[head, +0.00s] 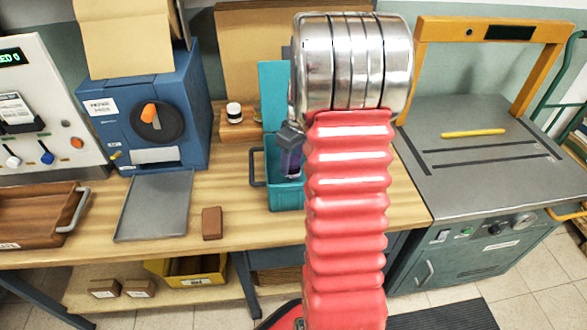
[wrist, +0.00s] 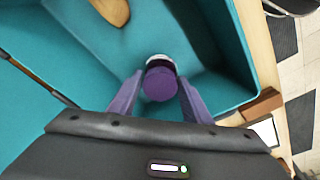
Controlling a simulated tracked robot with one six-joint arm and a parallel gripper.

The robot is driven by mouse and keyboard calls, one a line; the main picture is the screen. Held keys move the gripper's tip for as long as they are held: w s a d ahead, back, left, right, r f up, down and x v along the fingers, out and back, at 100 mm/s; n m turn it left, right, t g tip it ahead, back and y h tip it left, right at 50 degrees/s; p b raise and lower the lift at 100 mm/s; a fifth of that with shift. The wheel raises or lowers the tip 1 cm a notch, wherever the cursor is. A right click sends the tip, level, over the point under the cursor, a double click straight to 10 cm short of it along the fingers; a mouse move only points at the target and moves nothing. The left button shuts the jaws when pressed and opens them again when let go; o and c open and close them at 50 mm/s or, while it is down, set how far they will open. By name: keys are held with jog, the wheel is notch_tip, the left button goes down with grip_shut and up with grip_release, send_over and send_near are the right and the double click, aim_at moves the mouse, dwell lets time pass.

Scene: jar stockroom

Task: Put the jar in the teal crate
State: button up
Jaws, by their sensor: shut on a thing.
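The teal crate (head: 287,197) stands on the wooden bench, partly hidden behind my arm. Its teal inner walls fill much of the wrist view (wrist: 215,88). My gripper (head: 291,170) points down over the crate's opening, with its fingertips low at the rim. In the wrist view my gripper (wrist: 160,90) has its two purple fingers on either side of a small jar (wrist: 159,84) with a purple end and a white and dark band. The jar is held between the fingertips. Whether it touches the crate floor cannot be told.
A brown block (head: 212,223) and a grey tray (head: 155,205) lie further left. A blue machine (head: 180,110) stands behind. A grey worktop (head: 470,170) is at right.

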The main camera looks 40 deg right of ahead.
aim_at(292, 169)
jog(key=shift+f, duration=1.85)
jog(key=o, duration=1.3)
jog(key=shift+f, duration=0.1)
jog(key=shift+o, duration=0.2)
jog(key=r, duration=0.4)
jog(key=s+r, duration=0.1)
jog(key=r, duration=0.7)
jog(key=shift+s+d, duration=0.15)
jog(key=shift+s, duration=0.25)
